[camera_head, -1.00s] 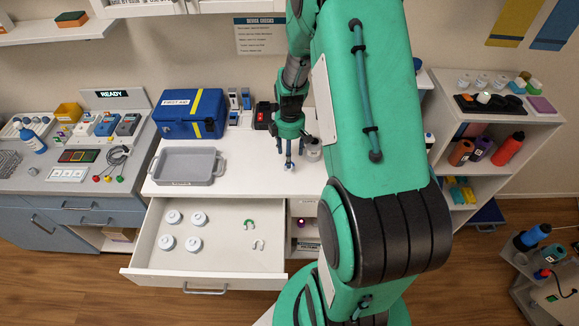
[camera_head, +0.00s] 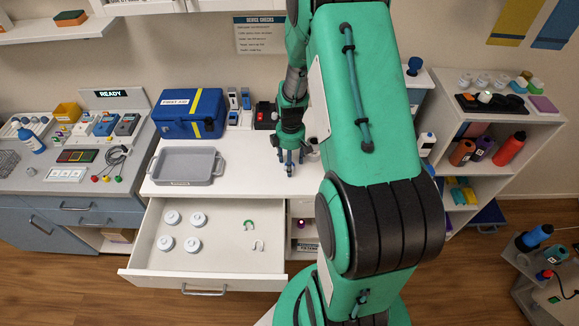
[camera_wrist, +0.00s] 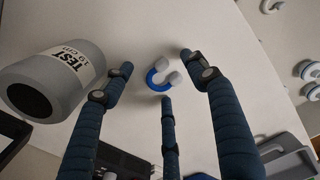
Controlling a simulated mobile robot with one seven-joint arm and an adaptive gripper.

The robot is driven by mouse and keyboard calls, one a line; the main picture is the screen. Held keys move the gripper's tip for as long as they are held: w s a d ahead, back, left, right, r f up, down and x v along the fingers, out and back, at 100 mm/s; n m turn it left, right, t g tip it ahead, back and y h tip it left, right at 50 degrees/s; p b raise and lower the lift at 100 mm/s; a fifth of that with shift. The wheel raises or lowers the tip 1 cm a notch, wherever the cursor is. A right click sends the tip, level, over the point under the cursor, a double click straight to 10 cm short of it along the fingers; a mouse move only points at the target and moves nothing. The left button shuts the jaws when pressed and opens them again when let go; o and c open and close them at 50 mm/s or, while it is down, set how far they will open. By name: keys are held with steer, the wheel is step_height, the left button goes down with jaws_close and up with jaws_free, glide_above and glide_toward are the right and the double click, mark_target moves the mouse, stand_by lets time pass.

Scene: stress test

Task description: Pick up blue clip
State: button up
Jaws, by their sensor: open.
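The blue clip (camera_wrist: 153,80), a small C-shaped piece with light grey ends, lies on the white counter in the wrist view. My gripper (camera_wrist: 160,76) is open, its dark blue fingers spread around the clip, with no clear contact. In the head view my gripper (camera_head: 291,166) points down over the white counter right of the grey tray, close to the surface. The clip cannot be made out there, behind the fingers.
A grey cylinder labelled TEST (camera_wrist: 62,78) lies close left of the fingers in the wrist view. A grey tray (camera_head: 218,163), a blue first aid box (camera_head: 178,128) and an open drawer (camera_head: 220,263) with white pieces and a green clip (camera_head: 249,223) are to the left.

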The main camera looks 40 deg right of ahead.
steer(key=c, duration=0.8)
steer(key=shift+o, duration=0.2)
steer(key=shift+r, duration=0.1)
steer(key=shift+r, duration=0.6)
step_height(320, 180, up, 2)
steer(key=shift+r+p, duration=0.1)
steer(key=shift+p, duration=0.35)
steer(key=s+a+p, duration=0.1)
steer(key=s+a, duration=0.3)
steer(key=s, duration=0.2)
steer(key=s+a+r, duration=0.1)
steer(key=s+a, duration=0.3)
steer(key=s, duration=0.3)
steer(key=shift+s+a+r+p, duration=0.2)
steer(key=shift+s+a+p, duration=0.05)
steer(key=shift+a+p, duration=0.1)
